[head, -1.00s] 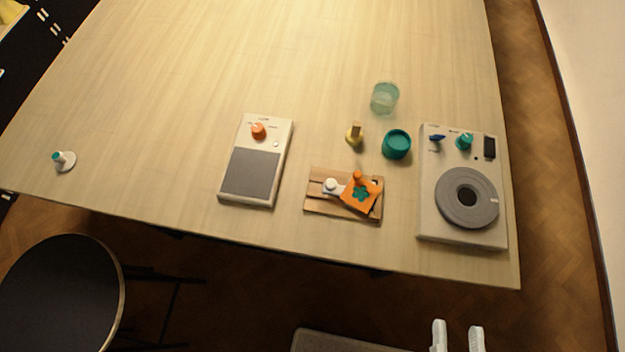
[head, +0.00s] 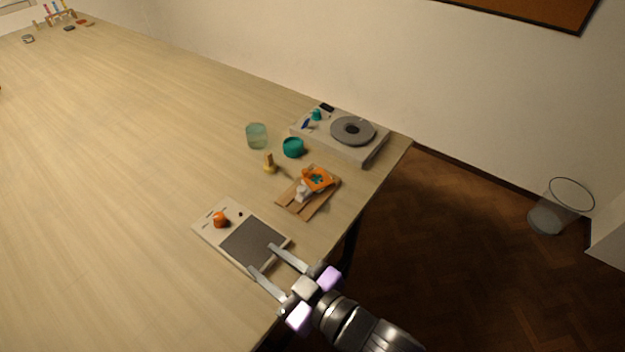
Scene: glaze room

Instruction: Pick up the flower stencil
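The flower stencil (head: 319,180) is an orange plate with a teal flower shape and an orange knob. It lies on a wooden board (head: 293,209) near the table's edge, beside a small white piece (head: 302,194) on the same board. My gripper (head: 261,258) is open, its two fingers apart with nothing seen between them. It shows over the near edge of the grey-pad device, to the lower left of the stencil and apart from it.
The white device with a grey pad and orange knob (head: 221,219) lies left of the board. A yellow stamp-like piece (head: 269,164), teal pot (head: 293,148), clear glass (head: 256,135) and turntable device (head: 352,131) stand behind.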

